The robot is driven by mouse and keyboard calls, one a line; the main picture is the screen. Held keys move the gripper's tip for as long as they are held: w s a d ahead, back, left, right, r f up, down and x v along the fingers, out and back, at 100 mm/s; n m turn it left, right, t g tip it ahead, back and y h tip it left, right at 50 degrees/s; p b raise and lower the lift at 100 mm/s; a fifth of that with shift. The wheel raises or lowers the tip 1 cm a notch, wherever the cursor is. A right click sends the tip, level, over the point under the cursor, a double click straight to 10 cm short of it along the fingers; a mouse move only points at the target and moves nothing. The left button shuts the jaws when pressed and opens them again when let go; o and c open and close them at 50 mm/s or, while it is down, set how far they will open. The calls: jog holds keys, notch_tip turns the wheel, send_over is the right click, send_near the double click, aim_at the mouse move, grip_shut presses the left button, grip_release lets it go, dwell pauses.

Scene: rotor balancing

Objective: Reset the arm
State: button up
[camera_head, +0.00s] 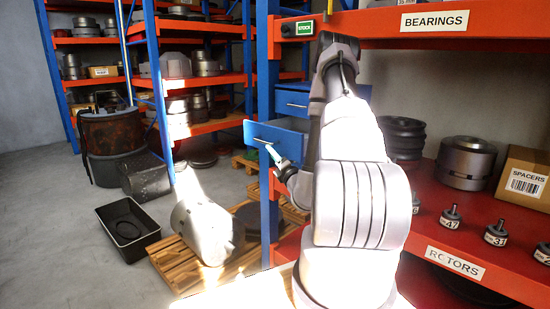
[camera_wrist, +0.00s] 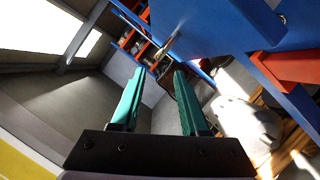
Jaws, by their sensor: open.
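My arm rises in front of the shelving in the head view and reaches toward the blue drawers. My gripper (camera_wrist: 162,85) shows in the wrist view with its two teal fingers apart and nothing between them. In the head view the gripper (camera_head: 268,149) is small and close to the open blue drawer (camera_head: 283,139). In the wrist view the drawer's blue front (camera_wrist: 215,25) and its metal handle (camera_wrist: 172,42) lie just beyond the fingertips. I cannot tell whether a finger touches the handle.
A red shelf to the right holds small numbered rotors (camera_head: 451,217), a spacers box (camera_head: 523,178) and large metal parts (camera_head: 466,162). A blue post (camera_head: 268,100) stands beside my arm. A pallet (camera_head: 185,266) with a grey cylinder (camera_head: 207,222) and a black tray (camera_head: 127,228) are on the floor.

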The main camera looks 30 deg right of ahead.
jog(key=shift+s+f, duration=0.15)
jog(key=shift+s, duration=0.55)
